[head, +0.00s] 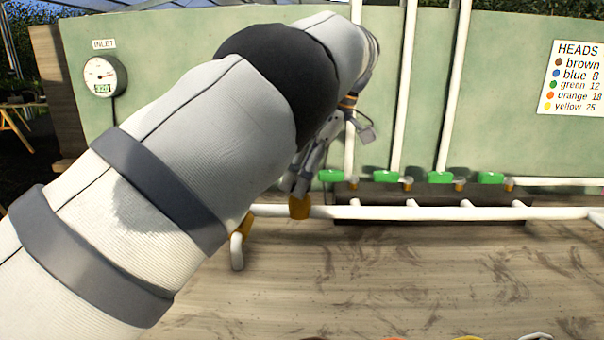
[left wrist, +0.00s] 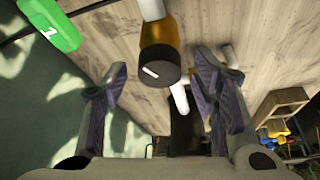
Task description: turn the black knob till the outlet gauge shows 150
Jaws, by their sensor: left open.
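The black knob (left wrist: 160,68) with a white mark on its face shows in the left wrist view. It sits on the end of a brass body (left wrist: 158,32). In the head view I see the brass body (head: 299,208) on the white pipe, but cannot make out the knob at my gripper. My left gripper (head: 296,180) is open, close to the brass body. In the left wrist view its fingers (left wrist: 159,64) stand apart on either side of the knob, with gaps showing. The outlet gauge cannot be seen. My right gripper is out of view.
An inlet gauge (head: 101,76) with a green readout that looks like 320 hangs on the green wall panel. Several green-handled valves (head: 440,177) line the pipes at right. A HEADS sign (head: 573,78) is at far right. The wooden bench (head: 400,275) in front is mostly clear.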

